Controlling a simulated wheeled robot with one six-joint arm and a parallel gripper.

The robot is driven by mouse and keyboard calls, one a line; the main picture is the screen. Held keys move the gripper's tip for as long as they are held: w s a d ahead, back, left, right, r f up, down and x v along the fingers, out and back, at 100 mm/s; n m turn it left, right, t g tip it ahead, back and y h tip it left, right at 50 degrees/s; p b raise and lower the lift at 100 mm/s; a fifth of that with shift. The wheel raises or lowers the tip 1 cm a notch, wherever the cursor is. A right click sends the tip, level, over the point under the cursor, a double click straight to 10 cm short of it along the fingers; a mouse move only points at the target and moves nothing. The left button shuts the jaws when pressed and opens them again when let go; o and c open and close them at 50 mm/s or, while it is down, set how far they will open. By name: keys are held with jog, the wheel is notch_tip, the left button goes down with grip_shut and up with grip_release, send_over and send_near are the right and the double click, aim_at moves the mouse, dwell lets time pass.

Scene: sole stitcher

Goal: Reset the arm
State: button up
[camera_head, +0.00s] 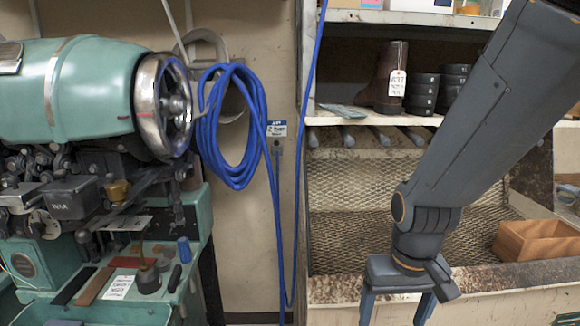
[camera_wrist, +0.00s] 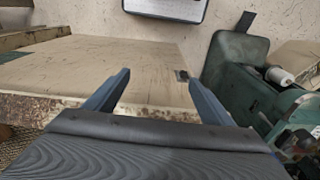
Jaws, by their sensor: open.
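My gripper (camera_head: 398,308) hangs at the lower right of the head view, at the end of my dark grey arm. Its two blue-grey fingers point down and stand apart, with nothing between them; the tips run to the bottom edge. In the wrist view my gripper (camera_wrist: 158,88) shows two spread fingers, also empty. Beyond them lies a worn light wooden panel (camera_wrist: 135,65). The gripper appears in front of the mesh-backed bench (camera_head: 350,210) in the head view, touching nothing that I can see.
A green stitching machine (camera_head: 95,90) with a metal handwheel fills the left. A coiled blue hose (camera_head: 235,130) hangs on the wall. A brown boot (camera_head: 385,80) with a tag stands on the shelf. A wooden box (camera_head: 535,242) sits right of my gripper.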

notch_tip(320, 180, up, 10)
jog(key=t+p, duration=0.1)
jog(key=p, duration=0.8)
jog(key=shift+r, duration=0.15)
dwell(0.3)
